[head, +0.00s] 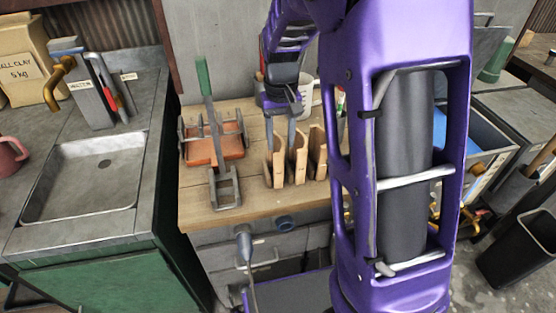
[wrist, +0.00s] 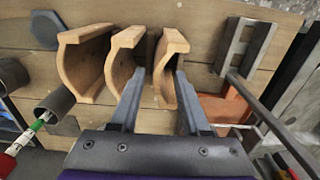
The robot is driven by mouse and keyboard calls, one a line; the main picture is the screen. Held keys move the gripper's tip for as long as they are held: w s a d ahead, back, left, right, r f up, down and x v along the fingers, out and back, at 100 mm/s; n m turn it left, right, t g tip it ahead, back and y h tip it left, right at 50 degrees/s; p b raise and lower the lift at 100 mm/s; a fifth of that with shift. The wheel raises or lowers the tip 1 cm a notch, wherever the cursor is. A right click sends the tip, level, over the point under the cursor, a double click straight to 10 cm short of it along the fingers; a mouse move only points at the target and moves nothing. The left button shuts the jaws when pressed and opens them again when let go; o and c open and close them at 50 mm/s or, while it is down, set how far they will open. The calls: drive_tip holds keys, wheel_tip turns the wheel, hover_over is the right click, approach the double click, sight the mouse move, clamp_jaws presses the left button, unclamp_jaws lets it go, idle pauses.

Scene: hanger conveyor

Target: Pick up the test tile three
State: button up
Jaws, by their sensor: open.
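Three tan, curved clay tiles stand upright in a row on the wooden bench; no number is readable on them. In the head view they are the left tile (head: 275,168), the middle tile (head: 298,158) and the right tile (head: 318,152). The wrist view sees them in reverse order: the head view's left tile (wrist: 168,62) is at the right, beside the middle tile (wrist: 122,60) and the outer tile (wrist: 80,62). My gripper (wrist: 158,80) is open, with its fingers on either side of the head view's left tile. Contact cannot be told. It also shows in the head view (head: 280,143).
The wooden bench (head: 235,208) also carries an orange tray (head: 205,150) with a metal frame and a green-handled tool (head: 204,80), close left of the tiles. A grey slotted block (head: 225,188) stands in front of the tray. A sink (head: 85,185) is at the left.

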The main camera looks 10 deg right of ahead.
drive_tip(key=f, duration=0.4)
drive_tip(key=shift+s+d+f, duration=0.1)
drive_tip(key=shift+d, duration=0.1)
clamp_jaws()
idle(1.2)
